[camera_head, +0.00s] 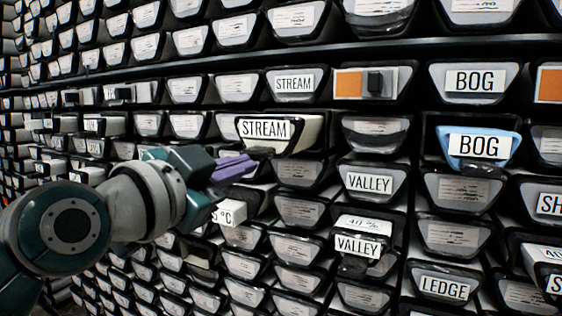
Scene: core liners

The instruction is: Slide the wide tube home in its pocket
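A tube end labelled STREAM (264,130) sticks out from the rack with its pale side showing, left of the middle. Other ends also stand out: a blue-rimmed one labelled BOG (478,146) at the right and one labelled VALLEY (358,247) at lower middle. I cannot tell from labels alone which is the wide tube. My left gripper (252,163), with purple fingers, is just below the protruding STREAM end; I cannot tell if it touches. Its fingers lie together and hold nothing visible. My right gripper is not in view.
The rack's rows of labelled ends fill the view, with a dark rail (330,52) across the top. A pale box marked °C (237,217) juts out below my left gripper. An orange and grey panel with a black block (374,84) sits at upper right.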

